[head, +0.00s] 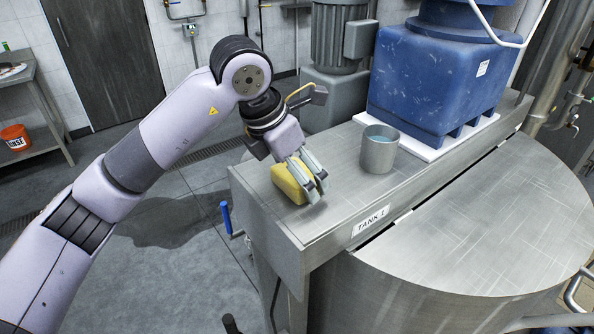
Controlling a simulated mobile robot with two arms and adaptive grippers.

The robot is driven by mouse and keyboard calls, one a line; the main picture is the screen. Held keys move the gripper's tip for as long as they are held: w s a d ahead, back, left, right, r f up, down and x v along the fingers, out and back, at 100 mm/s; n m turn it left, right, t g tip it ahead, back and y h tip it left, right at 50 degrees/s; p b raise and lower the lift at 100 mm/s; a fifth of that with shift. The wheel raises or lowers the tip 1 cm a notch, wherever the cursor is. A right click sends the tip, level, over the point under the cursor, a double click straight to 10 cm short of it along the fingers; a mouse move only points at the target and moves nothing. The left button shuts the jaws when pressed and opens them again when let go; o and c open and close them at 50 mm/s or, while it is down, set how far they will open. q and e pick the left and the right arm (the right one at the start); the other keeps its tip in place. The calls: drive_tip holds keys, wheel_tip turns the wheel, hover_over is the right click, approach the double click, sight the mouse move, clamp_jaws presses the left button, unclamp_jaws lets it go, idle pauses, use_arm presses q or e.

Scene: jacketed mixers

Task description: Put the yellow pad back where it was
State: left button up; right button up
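The yellow pad (287,184) is at the near left end of the flat steel top (330,210) beside the "TANK 1" label. My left gripper (312,189) reaches down over the pad from above. Its grey fingers point downward and cover the pad's right side. I cannot tell whether the fingers are closed on the pad, or whether the pad rests fully on the steel. My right gripper is not in view.
A grey metal cup (379,149) stands on the steel top to the right of my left gripper. Behind it is a large blue motor housing (430,90) on a white base. A round steel tank lid (480,230) lies at the right. A blue-handled lever (227,218) sticks out at the left.

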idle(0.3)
use_arm(q)
drive_tip(key=shift+r, duration=0.2)
drive_tip(key=b+v, duration=0.4)
drive_tip(key=v, duration=0.8)
